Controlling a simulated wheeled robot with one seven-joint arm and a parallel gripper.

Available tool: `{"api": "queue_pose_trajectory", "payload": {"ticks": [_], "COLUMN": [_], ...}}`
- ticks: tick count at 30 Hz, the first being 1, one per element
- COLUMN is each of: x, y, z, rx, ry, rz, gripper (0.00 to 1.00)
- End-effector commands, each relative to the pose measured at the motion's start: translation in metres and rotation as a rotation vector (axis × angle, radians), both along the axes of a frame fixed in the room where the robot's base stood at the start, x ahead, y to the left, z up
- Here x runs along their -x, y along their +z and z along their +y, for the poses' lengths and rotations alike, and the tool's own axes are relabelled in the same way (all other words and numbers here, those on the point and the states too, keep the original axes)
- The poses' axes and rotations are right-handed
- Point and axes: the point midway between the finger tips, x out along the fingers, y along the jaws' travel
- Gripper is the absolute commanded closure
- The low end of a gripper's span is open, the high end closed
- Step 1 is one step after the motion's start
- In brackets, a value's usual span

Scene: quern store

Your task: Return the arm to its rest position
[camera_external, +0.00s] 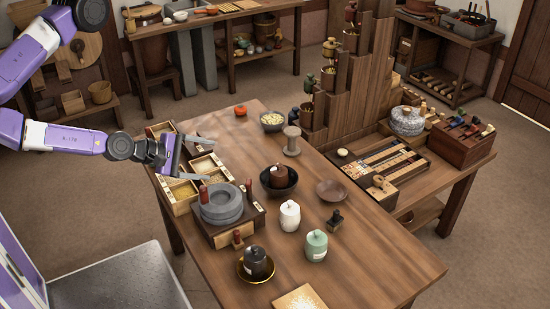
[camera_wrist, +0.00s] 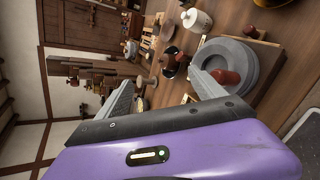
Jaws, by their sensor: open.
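My gripper (camera_external: 210,159) hangs over the left side of the wooden table (camera_external: 365,255), with its two fingers spread apart and nothing between them. It is above the sectioned grain boxes (camera_external: 181,196) and just behind and left of the grey stone quern (camera_external: 221,209). My arm reaches in from the left edge of the external view, and part of it is cut off there. In the wrist view my gripper (camera_wrist: 160,82) is also open and empty. The quern (camera_wrist: 242,52) with its reddish-brown handle (camera_wrist: 226,77) shows close beside one finger.
The table also holds a dark bowl (camera_external: 279,187) with a brown pot, a white jar (camera_external: 290,217), a green jar (camera_external: 316,246) and a black jar (camera_external: 256,264) on a gold-rimmed saucer. A tall stepped wooden stand (camera_external: 350,90) rises at the right. Air above the table's front is clear.

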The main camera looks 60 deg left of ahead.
Motion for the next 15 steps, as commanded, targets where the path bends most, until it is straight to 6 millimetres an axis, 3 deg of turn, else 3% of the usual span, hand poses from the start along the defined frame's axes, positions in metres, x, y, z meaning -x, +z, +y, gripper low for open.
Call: {"api": "queue_pose_trajectory", "payload": {"ticks": [1,8,11,15], "x": [0.009,0.032,0.042,0.053], "y": [-0.016,-0.04,-0.051,-0.061], "z": [0.01,0.063,0.094,0.154], "rx": [-0.06,-0.365,-0.547,-0.903], "ry": [-0.032,-0.157,-0.233,-0.38], "rz": [0.001,-0.019,-0.033,-0.069], "gripper": [0.21,0.21,0.21,0.21]}}
